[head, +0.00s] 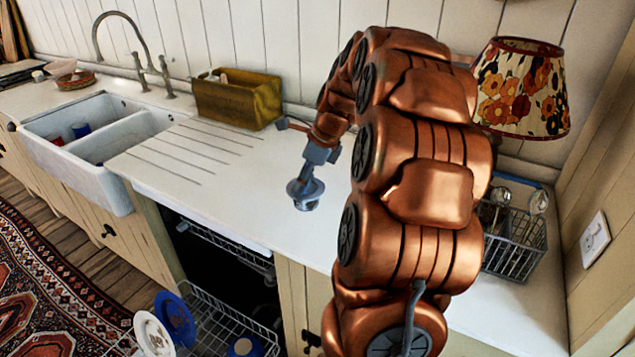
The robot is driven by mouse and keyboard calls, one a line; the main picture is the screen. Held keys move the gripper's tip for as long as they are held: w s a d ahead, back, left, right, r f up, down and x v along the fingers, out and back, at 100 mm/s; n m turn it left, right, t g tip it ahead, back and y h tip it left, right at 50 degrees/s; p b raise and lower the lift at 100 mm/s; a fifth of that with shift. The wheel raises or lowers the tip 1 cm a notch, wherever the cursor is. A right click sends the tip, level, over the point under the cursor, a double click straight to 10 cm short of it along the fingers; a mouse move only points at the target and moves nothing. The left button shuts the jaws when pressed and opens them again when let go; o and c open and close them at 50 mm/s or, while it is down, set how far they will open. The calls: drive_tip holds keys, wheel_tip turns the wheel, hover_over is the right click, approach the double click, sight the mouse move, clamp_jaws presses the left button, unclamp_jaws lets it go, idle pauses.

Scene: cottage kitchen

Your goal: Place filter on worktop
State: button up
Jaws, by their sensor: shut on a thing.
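My gripper (307,182) points down over the white worktop (265,215), to the right of the drainer grooves. It is shut on the filter (306,203), a small round grey metallic piece. The filter is at or just above the worktop surface; I cannot tell whether it touches. The gripper fingers hide part of the filter's top. My copper-coloured arm covers the worktop to the right of the gripper.
An open dishwasher with a lower rack (215,320) holding plates lies below the worktop's front edge. A wooden caddy (238,100) stands at the back wall. A wire basket (513,243) and floral lamp (522,88) stand right. A double sink (95,140) is left.

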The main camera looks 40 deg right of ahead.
drive_tip(key=shift+s+d+m+h+b, duration=0.3)
drive_tip(key=shift+s+d+m+h, duration=0.2)
drive_tip(key=shift+s+d+m, duration=0.55)
drive_tip(key=shift+a+r+m+t, duration=0.1)
drive_tip(key=shift+m+t, duration=0.2)
drive_tip(key=shift+m, duration=0.15)
drive_tip(key=shift+w+d, duration=0.1)
drive_tip(key=shift+d, duration=0.1)
drive_tip(key=w+d+f+p, duration=0.1)
drive_tip(key=w+d+p, duration=0.3)
drive_tip(key=w+d, duration=0.6)
drive_tip(key=shift+d+f, duration=0.15)
drive_tip(key=shift+d, duration=0.65)
drive_tip(key=shift+d, duration=0.1)
drive_tip(key=shift+f+p, duration=0.65)
drive_tip(key=shift+f, duration=1.15)
drive_tip(key=shift+f, duration=0.1)
drive_tip(key=o, duration=1.4)
